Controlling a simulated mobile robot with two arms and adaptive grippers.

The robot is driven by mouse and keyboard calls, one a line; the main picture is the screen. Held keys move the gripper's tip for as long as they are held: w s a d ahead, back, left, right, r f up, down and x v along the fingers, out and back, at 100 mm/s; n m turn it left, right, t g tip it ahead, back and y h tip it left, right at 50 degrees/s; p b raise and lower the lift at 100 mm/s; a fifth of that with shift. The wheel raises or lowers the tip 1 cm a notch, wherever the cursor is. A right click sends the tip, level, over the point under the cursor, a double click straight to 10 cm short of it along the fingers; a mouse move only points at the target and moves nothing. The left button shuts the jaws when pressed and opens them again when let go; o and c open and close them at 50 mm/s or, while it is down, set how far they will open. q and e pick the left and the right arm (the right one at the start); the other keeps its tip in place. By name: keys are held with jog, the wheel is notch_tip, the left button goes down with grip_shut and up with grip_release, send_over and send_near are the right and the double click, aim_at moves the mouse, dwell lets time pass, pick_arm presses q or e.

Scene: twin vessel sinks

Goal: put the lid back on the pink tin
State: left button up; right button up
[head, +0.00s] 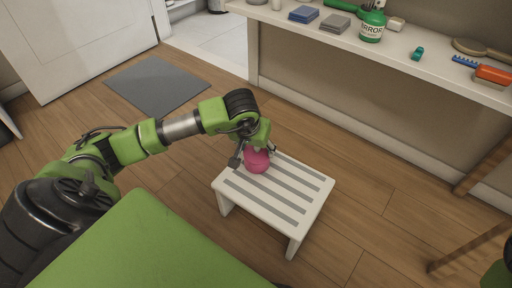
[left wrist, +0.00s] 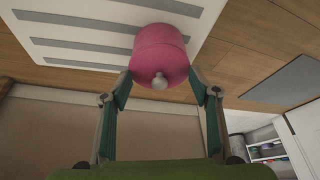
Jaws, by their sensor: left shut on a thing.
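The pink tin (head: 257,162) stands on the white step stool with grey stripes (head: 310,205), near its far left corner. In the left wrist view the tin (left wrist: 158,38) shows from above, with a pink lid (left wrist: 150,66) that has a pale round knob at its centre. My left gripper (head: 252,152) is above the tin; its fingers (left wrist: 162,78) are at opposite sides of the lid, shut on it. Lid and tin look in line, but I cannot tell whether the lid is fully seated.
A grey mat (head: 158,86) lies on the wooden floor at the back left. Brown wooden bars (head: 484,165) stand at the right. Floor around the stool is clear.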

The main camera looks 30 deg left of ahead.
dwell(0.5)
pick_arm(q)
jog(key=shift+f, duration=0.15)
grip_shut()
jog(key=shift+s, duration=0.1)
jog(key=shift+s, duration=0.2)
dwell(0.3)
jog(key=shift+o, duration=1.2)
grip_release()
jog(key=shift+w, duration=0.1)
